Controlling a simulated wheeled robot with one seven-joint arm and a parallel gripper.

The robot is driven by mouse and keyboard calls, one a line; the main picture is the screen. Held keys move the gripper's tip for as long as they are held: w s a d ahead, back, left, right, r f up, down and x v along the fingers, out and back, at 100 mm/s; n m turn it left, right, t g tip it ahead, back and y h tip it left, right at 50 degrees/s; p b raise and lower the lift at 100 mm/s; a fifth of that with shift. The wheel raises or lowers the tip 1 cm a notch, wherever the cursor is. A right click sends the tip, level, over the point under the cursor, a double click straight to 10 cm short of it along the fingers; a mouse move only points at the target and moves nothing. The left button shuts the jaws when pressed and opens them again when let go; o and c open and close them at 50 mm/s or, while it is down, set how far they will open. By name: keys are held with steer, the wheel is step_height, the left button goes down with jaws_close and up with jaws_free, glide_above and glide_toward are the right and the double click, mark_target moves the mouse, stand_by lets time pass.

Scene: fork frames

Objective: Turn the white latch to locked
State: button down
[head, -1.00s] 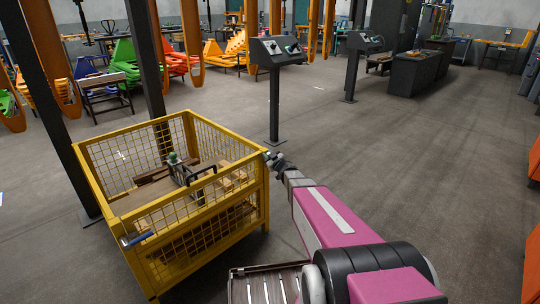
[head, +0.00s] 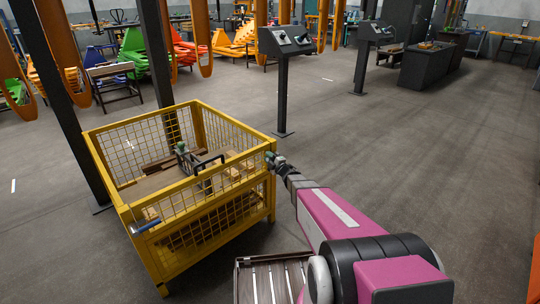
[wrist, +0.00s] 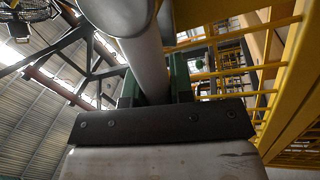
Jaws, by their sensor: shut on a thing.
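The white latch (wrist: 145,55) shows in the wrist view as a thick pale round bar, close to the camera. It runs down between the green fingers of my gripper (wrist: 156,88), which are shut on it. In the head view my gripper (head: 271,157) is at the near right corner of the yellow mesh crate (head: 226,187), just below its top rail. The latch is too small and too covered by my gripper to make out there. Its lower end is hidden behind the dark gripper body in the wrist view.
A blue-handled part (head: 146,226) sits at the crate's near left corner. Wooden pieces and a black-handled object (head: 208,168) lie inside the crate. A dark console post (head: 283,90) stands behind. The floor to the right is clear.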

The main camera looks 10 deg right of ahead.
steer(key=shift+s+a+f+n+g+y, duration=0.1)
steer(key=shift+f+n+g+y, duration=0.1)
steer(key=shift+f+n, duration=0.55)
steer(key=shift+s+a+f+n+g+y, duration=0.1)
steer(key=shift+f+n+y, duration=0.15)
steer(key=shift+n, duration=0.9)
steer(key=shift+f, duration=0.1)
steer(key=c, duration=1)
jaws_free()
steer(key=v, duration=1)
steer(key=shift+s+d, duration=0.25)
steer(key=shift+s, duration=0.05)
